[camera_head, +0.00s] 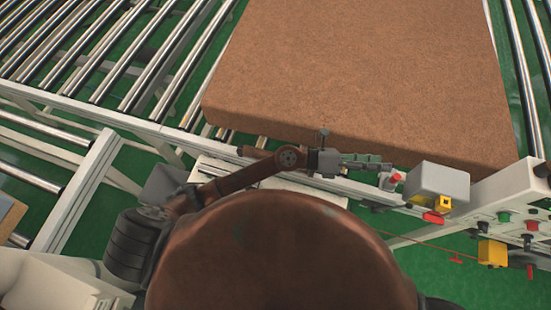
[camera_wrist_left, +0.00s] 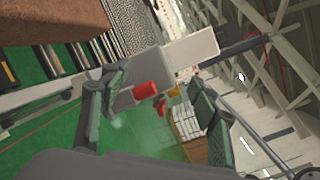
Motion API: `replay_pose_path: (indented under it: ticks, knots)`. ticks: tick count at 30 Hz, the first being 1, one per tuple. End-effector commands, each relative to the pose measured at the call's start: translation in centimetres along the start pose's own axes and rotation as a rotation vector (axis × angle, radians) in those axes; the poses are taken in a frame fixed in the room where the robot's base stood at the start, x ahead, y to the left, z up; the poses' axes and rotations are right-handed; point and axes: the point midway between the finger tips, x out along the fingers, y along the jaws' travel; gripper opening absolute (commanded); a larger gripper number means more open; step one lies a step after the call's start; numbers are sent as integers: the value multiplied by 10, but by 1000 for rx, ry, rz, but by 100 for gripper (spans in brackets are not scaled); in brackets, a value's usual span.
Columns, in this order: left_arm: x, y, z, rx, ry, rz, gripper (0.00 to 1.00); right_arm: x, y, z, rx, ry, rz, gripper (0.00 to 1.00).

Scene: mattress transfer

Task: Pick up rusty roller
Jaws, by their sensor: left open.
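No roller in view can be told as rusty; the conveyor rollers (camera_head: 100,75) at the left of the head view look shiny and metallic. My left gripper (camera_head: 386,165) is open and empty, reaching right along the conveyor's front rail. In the left wrist view, the gripper (camera_wrist_left: 164,82) has its two padded fingers spread apart. A red button-like part (camera_wrist_left: 145,90) on a grey box (camera_wrist_left: 122,100) shows between and beyond them. The red part (camera_head: 396,178) is close to the fingertips in the head view; contact cannot be told. My right gripper is not in view.
A large brown mattress (camera_head: 370,70) lies on the conveyor beyond my left gripper. A grey box (camera_head: 440,182) and a control panel (camera_head: 510,190) with coloured buttons stand at right. A yellow box (camera_head: 492,252) hangs below the panel. Green floor (camera_head: 430,265) shows beneath.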

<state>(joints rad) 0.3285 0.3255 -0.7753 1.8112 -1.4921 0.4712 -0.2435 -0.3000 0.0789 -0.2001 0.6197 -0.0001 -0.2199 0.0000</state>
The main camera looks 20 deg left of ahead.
Motion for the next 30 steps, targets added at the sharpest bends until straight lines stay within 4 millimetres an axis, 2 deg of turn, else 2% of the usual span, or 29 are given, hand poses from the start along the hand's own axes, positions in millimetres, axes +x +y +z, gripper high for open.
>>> replay_pose_path:
  ticks: [1, 2, 3, 5, 6, 8, 9, 10, 12, 15, 18, 22, 30]
  knots:
    - [10, 12, -44, 134, 181, 27, 56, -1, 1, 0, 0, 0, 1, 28]
    - [10, 23, -70, 210, 289, 47, 56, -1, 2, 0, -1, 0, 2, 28]
    - [5, 42, -102, 306, 433, 79, 56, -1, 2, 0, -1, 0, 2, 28]
    - [-13, 80, -142, 447, 652, 142, 56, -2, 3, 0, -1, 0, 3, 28]
    - [-32, 110, -161, 533, 799, 196, 56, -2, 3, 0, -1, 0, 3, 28]
    - [-70, 156, -176, 653, 1013, 289, 56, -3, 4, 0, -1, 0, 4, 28]
    - [-98, 186, -176, 719, 1147, 360, 56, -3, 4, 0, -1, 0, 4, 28]
    - [-120, 207, -172, 764, 1242, 416, 56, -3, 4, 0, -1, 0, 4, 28]
    - [-169, 246, -153, 844, 1438, 547, 56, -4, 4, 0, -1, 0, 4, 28]
    - [-225, 279, -115, 908, 1640, 714, 56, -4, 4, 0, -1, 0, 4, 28]
    - [-259, 292, -86, 934, 1760, 832, 56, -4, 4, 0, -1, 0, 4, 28]
    - [-280, 300, -68, 941, 1827, 904, 56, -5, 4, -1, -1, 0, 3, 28]
    - [-292, 323, -77, 937, 1835, 911, 56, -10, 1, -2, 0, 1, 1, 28]
